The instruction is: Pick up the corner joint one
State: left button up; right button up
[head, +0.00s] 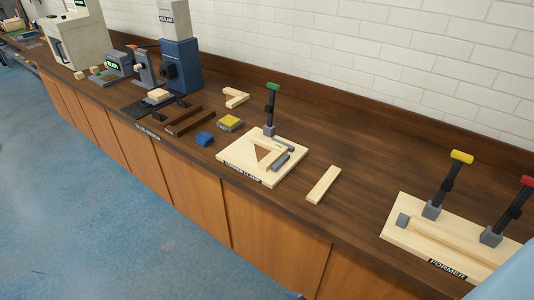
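An angled light-wood piece (235,98), two strips meeting at a corner, lies flat on the bench behind the clamp board. A second angled wood piece (264,155) sits on the light-wood corner clamp board (240,162), beside a green-topped upright clamp (271,108) and grey blocks. I cannot tell which of the two is corner joint one. Neither of my grippers shows in the head view.
A loose wood strip (323,184) lies right of the clamp board. The former board (410,242), with yellow- and red-topped clamps, stands at right. Blue (204,139) and yellow (230,121) blocks and a dark rack (184,122) lie left. Machines line the bench's far left.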

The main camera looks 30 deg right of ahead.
aim_at(268, 152)
jog(key=i+z, duration=0.1)
jog(key=z, duration=1.15)
jog(key=i+j+z, duration=0.1)
jog(key=j+z, duration=0.45)
jog(key=z, duration=0.15)
jog(key=j+z, duration=0.8)
jog(key=j, duration=0.65)
jog(key=k, duration=0.05)
